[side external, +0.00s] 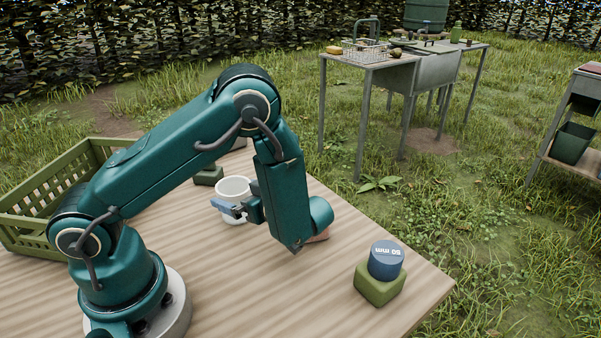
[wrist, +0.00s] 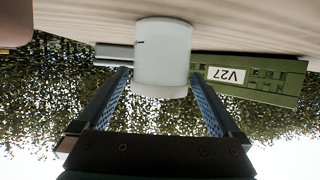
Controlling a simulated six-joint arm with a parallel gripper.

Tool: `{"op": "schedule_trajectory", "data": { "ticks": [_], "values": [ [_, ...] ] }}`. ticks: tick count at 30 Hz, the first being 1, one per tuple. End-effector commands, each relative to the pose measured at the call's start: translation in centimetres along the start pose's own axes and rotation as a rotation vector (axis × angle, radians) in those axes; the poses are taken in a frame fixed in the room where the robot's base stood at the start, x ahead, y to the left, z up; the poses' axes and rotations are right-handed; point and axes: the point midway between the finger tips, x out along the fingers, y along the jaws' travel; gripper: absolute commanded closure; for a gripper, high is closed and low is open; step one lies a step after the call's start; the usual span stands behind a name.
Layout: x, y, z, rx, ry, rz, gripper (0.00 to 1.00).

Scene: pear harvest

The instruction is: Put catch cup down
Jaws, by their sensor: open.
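The catch cup is a white, open-topped cup (side external: 232,187) standing on the wooden table just beyond my gripper in the side view. In the wrist view, which is upside down, the cup (wrist: 163,50) is upright with its base on the table. My gripper (wrist: 160,80) is open, its blue-padded fingers apart on either side of the cup, with visible gaps at both sides. In the side view my gripper (side external: 237,209) is low over the table at the cup's near side and partly hides it.
A blue "50 mm" cylinder (side external: 386,259) sits on a green block (side external: 379,286) at the right.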

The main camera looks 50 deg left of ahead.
Motion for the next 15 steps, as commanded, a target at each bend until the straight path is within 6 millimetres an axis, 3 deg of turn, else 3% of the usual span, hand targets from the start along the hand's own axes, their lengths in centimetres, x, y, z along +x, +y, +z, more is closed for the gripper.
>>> {"op": "schedule_trajectory", "data": {
  "ticks": [6, 15],
  "values": [
    [-4.5, 0.1, 0.1, -0.001, -0.003, 0.007, 0.0],
    [-7.1, 0.8, 0.0, -0.013, -0.031, 0.031, 0.0]
  ]
}}
